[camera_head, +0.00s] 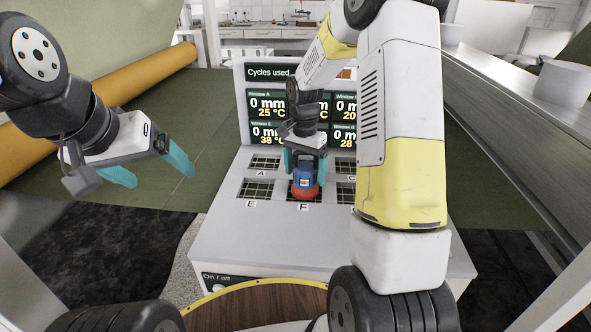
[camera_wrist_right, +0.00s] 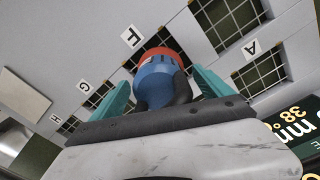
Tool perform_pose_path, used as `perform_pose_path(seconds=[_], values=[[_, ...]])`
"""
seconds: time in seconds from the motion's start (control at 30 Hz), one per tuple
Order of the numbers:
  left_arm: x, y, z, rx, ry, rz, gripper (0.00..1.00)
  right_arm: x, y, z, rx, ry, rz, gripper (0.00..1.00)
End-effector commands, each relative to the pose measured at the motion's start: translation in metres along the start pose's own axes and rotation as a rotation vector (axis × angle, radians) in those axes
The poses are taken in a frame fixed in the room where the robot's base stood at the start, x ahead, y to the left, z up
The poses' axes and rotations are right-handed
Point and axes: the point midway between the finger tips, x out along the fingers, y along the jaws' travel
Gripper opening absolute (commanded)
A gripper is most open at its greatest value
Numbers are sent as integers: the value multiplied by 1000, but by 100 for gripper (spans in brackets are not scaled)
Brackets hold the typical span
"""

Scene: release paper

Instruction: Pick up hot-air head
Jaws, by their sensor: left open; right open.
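The hot-air head (camera_head: 304,183), blue with an orange-red base, stands on the grid opening marked F of the grey panel. It also shows in the right wrist view (camera_wrist_right: 158,72). My right gripper (camera_head: 305,166) is open, with its teal fingers on either side of the head's blue upper part. In the right wrist view small gaps show near the fingers (camera_wrist_right: 165,85); whether either finger touches the head I cannot tell. My left gripper (camera_head: 158,176) is open and empty in the air at the left, apart from the panel.
The grey panel (camera_head: 225,228) has several grid openings marked with letters. A display (camera_head: 262,105) with green readouts rises at its back, partly hidden by my right arm. A metal ledge (camera_head: 530,110) with a white cylinder (camera_head: 563,83) runs along the right. An orange roll (camera_head: 140,75) lies at the left.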

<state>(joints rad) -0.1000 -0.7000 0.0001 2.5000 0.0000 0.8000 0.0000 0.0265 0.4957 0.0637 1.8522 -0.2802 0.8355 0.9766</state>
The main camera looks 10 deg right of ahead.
Motion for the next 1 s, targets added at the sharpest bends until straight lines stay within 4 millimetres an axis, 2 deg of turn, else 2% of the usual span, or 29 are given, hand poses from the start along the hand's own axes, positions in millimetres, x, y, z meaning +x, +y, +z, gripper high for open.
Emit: perform_pose_path(seconds=[0.13,0.17,0.6,1.0], values=[[0,0,0,0,0,0,86,0,0,0,0,0,0,90],[0,0,0,0,0,0,86,0,0,0,0,0,0,86],[0,0,0,0,0,0,86,-1,0,0,-1,0,0,0],[0,0,0,0,0,0,86,-5,-1,-1,-1,3,-3,0]])
